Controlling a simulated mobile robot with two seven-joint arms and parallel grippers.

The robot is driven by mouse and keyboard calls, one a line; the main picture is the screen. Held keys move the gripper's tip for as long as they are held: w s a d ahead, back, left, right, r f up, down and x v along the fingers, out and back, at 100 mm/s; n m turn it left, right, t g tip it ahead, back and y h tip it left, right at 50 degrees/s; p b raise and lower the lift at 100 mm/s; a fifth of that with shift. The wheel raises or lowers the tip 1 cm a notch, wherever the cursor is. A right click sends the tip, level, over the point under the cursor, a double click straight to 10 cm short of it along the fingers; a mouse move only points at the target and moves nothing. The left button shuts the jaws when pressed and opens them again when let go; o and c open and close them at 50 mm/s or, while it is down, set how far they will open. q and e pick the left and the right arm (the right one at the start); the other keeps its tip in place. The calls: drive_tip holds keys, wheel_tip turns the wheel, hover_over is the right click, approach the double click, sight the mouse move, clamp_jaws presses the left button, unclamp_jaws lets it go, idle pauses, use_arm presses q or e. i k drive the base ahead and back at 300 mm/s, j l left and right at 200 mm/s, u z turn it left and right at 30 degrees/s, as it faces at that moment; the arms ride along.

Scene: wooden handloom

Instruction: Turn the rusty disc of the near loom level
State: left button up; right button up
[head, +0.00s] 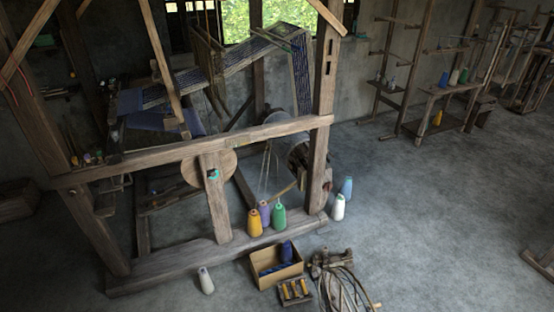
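The near loom (240,142) is a large wooden frame filling the left half of the head view. A round tan-brown disc (190,172) sits below its front crossbeam, partly hidden by a short upright post (217,205) and the beam. It looks more like pale wood than rust, and I cannot tell its turn angle. A small teal item (213,174) shows on the post in front of the disc. Neither of my grippers is in view.
Several yarn cones, including an orange one (254,223) and a green one (279,216), stand by the loom's base beam. A cardboard box (290,277) and a coil of sticks (345,290) lie on the floor in front. The floor at right is mostly clear.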

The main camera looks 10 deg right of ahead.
sight(327, 186)
drive_tip(key=z, duration=2.85)
drive_tip(key=l+z, duration=0.1)
drive_tip(key=l, duration=0.2)
drive_tip(key=i+l+z, duration=0.1)
drive_tip(key=l, duration=0.25)
drive_tip(key=i+l+z, duration=0.1)
drive_tip(key=l, duration=0.2)
drive_tip(key=i+l+u, duration=0.15)
drive_tip(key=i+l, duration=0.2)
drive_tip(key=i, duration=0.2)
drive_tip(key=i+l+u, duration=0.2)
drive_tip(key=i+l, duration=0.2)
drive_tip(key=i, duration=0.15)
drive_tip(key=i+u, duration=0.15)
drive_tip(key=i, duration=0.65)
drive_tip(key=i+u, duration=0.2)
drive_tip(key=i, duration=0.6)
drive_tip(key=i+u, duration=0.45)
drive_tip(key=i, duration=0.25)
drive_tip(key=i+l+u, duration=0.25)
drive_tip(key=i+u, duration=0.25)
drive_tip(key=i, duration=0.15)
drive_tip(key=i+j+u, duration=0.15)
drive_tip(key=i+u, duration=0.55)
drive_tip(key=u, duration=0.2)
drive_tip(key=i+l+u, duration=0.1)
drive_tip(key=i+u, duration=0.3)
